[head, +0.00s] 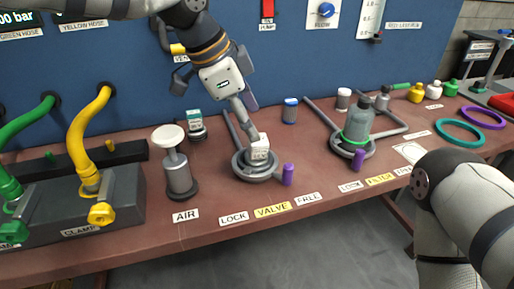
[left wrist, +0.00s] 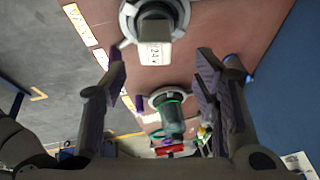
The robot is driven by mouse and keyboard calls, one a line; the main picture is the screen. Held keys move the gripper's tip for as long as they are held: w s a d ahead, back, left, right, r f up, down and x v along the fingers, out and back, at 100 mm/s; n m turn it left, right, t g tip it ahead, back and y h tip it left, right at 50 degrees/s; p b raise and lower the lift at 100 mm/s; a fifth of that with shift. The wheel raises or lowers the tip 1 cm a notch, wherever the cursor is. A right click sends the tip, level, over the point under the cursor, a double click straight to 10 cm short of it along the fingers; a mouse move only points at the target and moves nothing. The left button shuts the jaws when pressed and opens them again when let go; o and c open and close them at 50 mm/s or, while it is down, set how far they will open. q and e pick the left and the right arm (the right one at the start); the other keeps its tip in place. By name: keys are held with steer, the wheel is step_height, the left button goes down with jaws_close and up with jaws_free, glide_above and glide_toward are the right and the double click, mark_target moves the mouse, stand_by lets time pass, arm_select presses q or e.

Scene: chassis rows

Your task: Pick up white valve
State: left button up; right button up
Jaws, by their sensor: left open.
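The white valve (head: 259,149) is a small white block sitting upright in a round grey seat (head: 241,166) behind the yellow VALVE label. In the left wrist view, the valve (left wrist: 153,52) shows its white marked face near the top centre. My left gripper (head: 246,108) comes down from above and is close over the valve in the head view; contact cannot be told. In the left wrist view, the fingers of the left gripper (left wrist: 161,72) are spread with purple pads facing each other and nothing held between them. My right arm shows at the right, but its gripper does not.
A grey bottle (head: 357,122) stands further right. The blue panel (head: 120,60) rises behind the table.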

mark_target(257, 152)
arm_select(q)
steer(key=x, duration=0.6)
steer(key=shift+s+f, duration=0.25)
steer(key=shift+f, duration=0.25)
jaws_close()
